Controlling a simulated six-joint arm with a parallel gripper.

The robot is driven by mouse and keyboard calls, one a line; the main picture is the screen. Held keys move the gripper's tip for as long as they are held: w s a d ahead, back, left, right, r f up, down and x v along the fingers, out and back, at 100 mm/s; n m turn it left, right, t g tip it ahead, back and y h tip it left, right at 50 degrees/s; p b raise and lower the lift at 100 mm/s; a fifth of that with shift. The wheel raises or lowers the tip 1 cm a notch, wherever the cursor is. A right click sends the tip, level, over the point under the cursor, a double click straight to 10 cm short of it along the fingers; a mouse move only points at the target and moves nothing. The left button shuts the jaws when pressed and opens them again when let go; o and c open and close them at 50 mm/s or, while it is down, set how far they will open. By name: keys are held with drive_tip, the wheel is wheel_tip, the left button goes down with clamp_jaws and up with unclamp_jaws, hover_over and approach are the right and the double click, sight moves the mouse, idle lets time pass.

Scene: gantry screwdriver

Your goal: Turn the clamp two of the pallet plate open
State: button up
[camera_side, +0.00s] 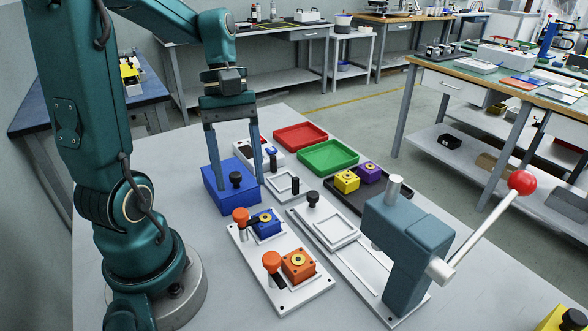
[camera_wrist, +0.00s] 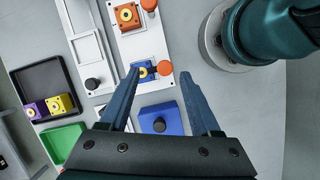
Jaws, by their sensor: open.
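The white pallet plate (camera_side: 302,298) lies on the table and carries a blue block (camera_side: 266,222) and an orange block (camera_side: 299,265). An orange-knobbed clamp (camera_side: 240,216) stands beside the blue block, and a second orange-knobbed clamp (camera_side: 272,262) beside the orange one. Neither is marked as two, and their exact turn is hard to tell. In the wrist view, the clamp (camera_wrist: 165,68) by the blue block (camera_wrist: 143,70) appears between my fingertips. My gripper (camera_side: 241,184) is open and empty, pointing down, behind the plate and around the blue box's area.
A blue box (camera_side: 222,190) with a black knob stands below my gripper. A white fixture plate (camera_side: 345,262) and a grey press (camera_side: 405,245) with a red-balled lever (camera_side: 521,182) stand to the right. Red (camera_side: 300,136) and green (camera_side: 327,156) trays lie behind.

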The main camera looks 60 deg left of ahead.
sight(240, 212)
drive_tip(key=shift+n+h, duration=0.4)
drive_tip(key=shift+n, duration=0.2)
drive_tip(key=shift+s+d+f, duration=0.1)
drive_tip(key=shift+s+f, duration=0.15)
drive_tip(key=shift+f, duration=1.2)
drive_tip(key=shift+s+f, duration=0.2)
drive_tip(key=shift+f, duration=1.25)
clamp_jaws()
